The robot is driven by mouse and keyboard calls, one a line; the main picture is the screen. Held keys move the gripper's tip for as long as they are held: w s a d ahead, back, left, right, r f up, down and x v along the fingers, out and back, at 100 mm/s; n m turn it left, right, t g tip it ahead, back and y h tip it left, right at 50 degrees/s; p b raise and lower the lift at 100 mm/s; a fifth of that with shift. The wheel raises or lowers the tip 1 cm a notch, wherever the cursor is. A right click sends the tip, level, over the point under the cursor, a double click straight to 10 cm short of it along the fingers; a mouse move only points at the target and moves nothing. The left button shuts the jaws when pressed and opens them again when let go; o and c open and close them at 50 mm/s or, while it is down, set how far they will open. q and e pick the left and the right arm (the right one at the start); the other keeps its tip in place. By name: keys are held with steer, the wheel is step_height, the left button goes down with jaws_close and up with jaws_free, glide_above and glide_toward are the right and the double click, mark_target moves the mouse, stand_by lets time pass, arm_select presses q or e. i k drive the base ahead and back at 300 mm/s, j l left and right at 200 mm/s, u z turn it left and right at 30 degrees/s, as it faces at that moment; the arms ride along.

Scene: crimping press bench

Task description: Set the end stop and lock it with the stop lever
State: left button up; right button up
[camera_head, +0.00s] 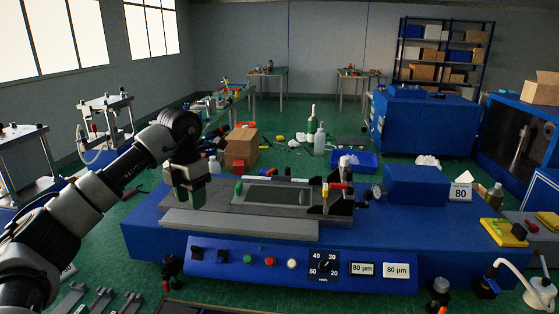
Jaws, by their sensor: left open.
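My left gripper (188,197) is open and points down over the left end of the blue press bench (150,222). Its dark fingers have green tips, and nothing shows between them. A flat grey plate with a dark rectangular inset (270,195) lies on the bench to the right of the gripper. A small green knob (238,188) stands at the plate's left side. A black bracket assembly (345,192) with a red-tipped lever (339,186) stands at its right end, well apart from my gripper. I cannot tell which part is the end stop. My right gripper is out of view.
The front panel (220,256) carries buttons, a dial (323,267) and two "80 µm" displays. A blue box (416,185) and a white "80" sign (460,189) stand at the bench's right. A cardboard box (242,148) is behind. The bench's front ledge is clear.

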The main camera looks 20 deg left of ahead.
mark_target(275, 172)
steer(key=i, duration=1.35)
